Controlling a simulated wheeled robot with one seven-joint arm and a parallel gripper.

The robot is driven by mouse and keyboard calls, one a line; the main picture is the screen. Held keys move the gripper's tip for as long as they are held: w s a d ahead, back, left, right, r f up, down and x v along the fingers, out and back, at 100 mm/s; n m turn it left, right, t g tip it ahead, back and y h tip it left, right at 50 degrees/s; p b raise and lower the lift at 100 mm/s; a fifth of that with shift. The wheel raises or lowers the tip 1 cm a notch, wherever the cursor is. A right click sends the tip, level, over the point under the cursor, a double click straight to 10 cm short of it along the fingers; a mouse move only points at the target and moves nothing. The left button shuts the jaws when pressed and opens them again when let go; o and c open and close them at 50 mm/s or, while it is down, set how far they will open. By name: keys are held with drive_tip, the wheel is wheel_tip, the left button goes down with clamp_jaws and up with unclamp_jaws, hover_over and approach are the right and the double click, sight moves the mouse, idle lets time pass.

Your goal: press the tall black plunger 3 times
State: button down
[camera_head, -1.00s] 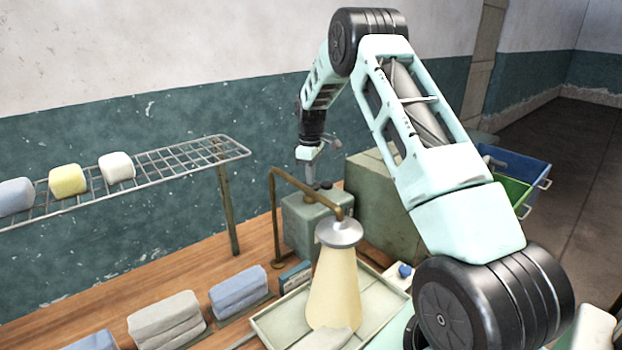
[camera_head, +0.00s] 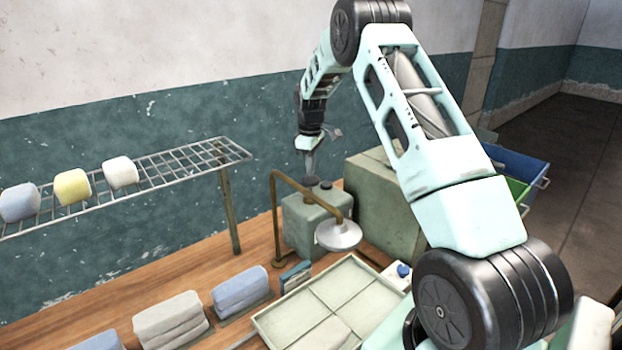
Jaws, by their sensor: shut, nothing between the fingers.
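A grey-green box (camera_head: 312,222) stands on the wooden bench. Two dark knobs show on its top: the left one (camera_head: 312,181), which looks like the tall black plunger, and a lower one (camera_head: 326,185) to its right. My gripper (camera_head: 310,172) points down, shut and empty, with its tips just over the left knob. I cannot tell whether the tips touch it.
A pale divided tray (camera_head: 262,327) lies below the silver head. Folded cloths (camera_head: 240,290) line the bench front. A wire rack (camera_head: 190,158) holds several soft blocks at the left. A larger green box (camera_head: 372,200) and blue and green bins (camera_head: 525,168) stand to the right.

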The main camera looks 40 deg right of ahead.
sight(310, 178)
drive_tip(key=shift+r+p, duration=1.7)
drive_tip(key=shift+r, duration=0.85)
